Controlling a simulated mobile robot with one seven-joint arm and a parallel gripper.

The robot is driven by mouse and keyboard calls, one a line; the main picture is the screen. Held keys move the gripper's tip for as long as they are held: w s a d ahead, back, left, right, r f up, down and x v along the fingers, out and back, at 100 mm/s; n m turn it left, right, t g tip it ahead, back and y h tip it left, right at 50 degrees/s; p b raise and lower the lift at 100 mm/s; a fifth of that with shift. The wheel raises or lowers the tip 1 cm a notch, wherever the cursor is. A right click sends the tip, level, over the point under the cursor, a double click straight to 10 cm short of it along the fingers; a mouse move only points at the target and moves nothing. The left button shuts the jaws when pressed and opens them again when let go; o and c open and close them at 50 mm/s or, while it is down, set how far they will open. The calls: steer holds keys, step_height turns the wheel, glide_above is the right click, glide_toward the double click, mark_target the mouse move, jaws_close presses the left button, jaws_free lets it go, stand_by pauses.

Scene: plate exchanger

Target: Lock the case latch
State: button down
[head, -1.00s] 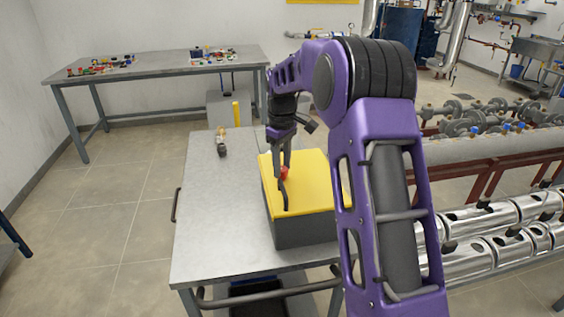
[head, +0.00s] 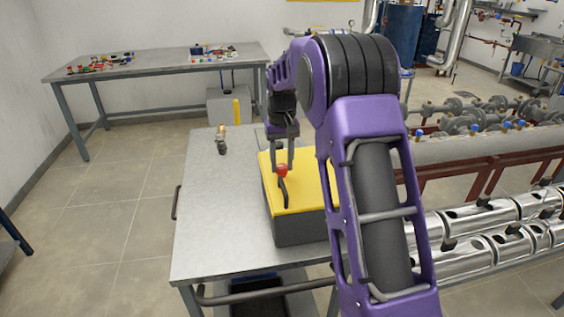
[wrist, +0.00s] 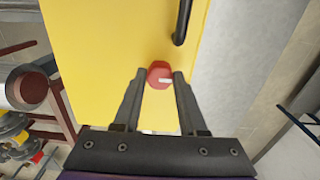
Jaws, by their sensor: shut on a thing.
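The case has a yellow lid (head: 308,190) and a dark grey body (head: 300,230). It stands on the metal table. Its lid fills much of the wrist view (wrist: 95,60). A red latch knob (head: 282,170) shows near the lid's left side, and also in the wrist view (wrist: 160,75). My gripper (head: 281,167) points down over the lid, shut on the red knob, with one finger on each side of it. A bent black handle (head: 284,192) lies beside the knob. I cannot tell from these views whether the latch is locked.
The metal table (head: 215,220) is bare to the left of the case. A small brass and dark fitting (head: 221,140) stands at its back. Pipes and valves (head: 480,220) run along the right. Another table (head: 155,68) with small parts stands behind.

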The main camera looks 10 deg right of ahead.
mark_target(282, 166)
stand_by(0.4)
steer(key=shift+c, duration=2.2)
jaws_free()
steer(key=shift+r, duration=0.15)
step_height(282, 166, up, 17)
steer(key=shift+r, duration=0.1)
